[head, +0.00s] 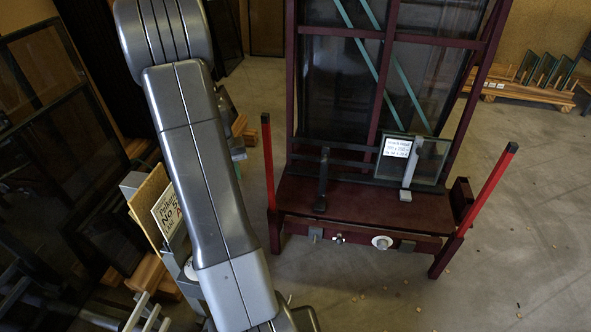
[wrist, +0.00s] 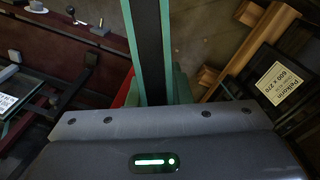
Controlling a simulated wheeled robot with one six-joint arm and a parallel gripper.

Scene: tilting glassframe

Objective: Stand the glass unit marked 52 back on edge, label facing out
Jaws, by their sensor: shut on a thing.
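My gripper (wrist: 158,98) shows in the wrist view, shut on a narrow dark slab with teal edges (wrist: 148,45). This looks like a glass unit seen edge-on, running up and away from the gripper. Its label face is turned out of sight, so I cannot read a 52. In the head view my arm hides the gripper and most of this unit. A small glass unit with a white label (head: 428,160) stands on the maroon frame, behind a grey upright stop. Another labelled unit (wrist: 266,62), reading 600 x 270, leans by timber at right in the wrist view.
The maroon tilting frame (head: 352,218) has red posts (head: 490,188) at both sides. A wooden rack with glass (head: 520,92) stands at the back right. A board with a sign (head: 168,207) and dark panels (head: 50,150) crowd the left. Floor at right is open.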

